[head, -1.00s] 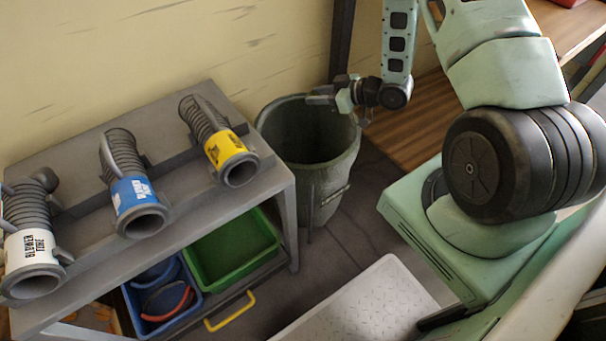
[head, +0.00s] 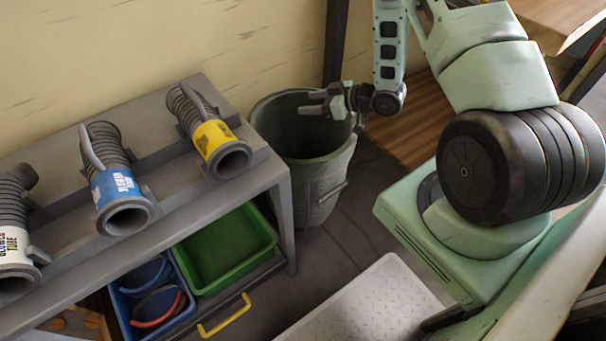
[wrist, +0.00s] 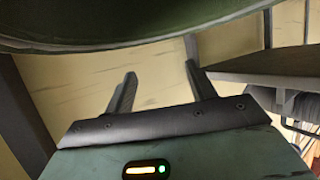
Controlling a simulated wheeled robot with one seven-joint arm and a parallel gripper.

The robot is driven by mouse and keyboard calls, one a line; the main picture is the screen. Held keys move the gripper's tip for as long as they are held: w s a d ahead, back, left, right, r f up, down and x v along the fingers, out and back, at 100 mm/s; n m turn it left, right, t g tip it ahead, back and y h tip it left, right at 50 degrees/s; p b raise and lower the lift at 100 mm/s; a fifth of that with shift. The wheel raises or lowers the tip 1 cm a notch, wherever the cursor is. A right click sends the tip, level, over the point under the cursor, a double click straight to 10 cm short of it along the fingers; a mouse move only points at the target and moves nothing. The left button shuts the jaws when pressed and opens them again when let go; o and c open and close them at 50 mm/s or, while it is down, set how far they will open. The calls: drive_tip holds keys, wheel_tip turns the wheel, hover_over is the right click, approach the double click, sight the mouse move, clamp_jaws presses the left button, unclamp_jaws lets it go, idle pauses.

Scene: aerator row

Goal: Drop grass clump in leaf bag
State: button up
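The leaf bag (head: 323,160) is a dark green, round, open-topped container standing on the floor right of the grey shelf. My gripper (head: 307,102) is over the bag's mouth, close to its rim. In the wrist view my gripper (wrist: 158,84) is open, its two fingers apart with nothing between them. A dark green curved surface, apparently the bag (wrist: 150,28), fills the top of that view. No grass clump shows in either view; the lower inside of the bag is hidden.
The grey shelf (head: 215,205) holds tubes with yellow (head: 213,140), blue (head: 115,190) and white (head: 10,248) bands. Green (head: 225,250) and blue (head: 188,318) bins sit below. A wooden surface (head: 425,125) lies right of the bag, beside a dark post (head: 338,40).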

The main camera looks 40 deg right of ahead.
drive_tip(key=p+v, duration=0.2)
drive_tip(key=v, duration=1)
drive_tip(key=shift+r, duration=0.1)
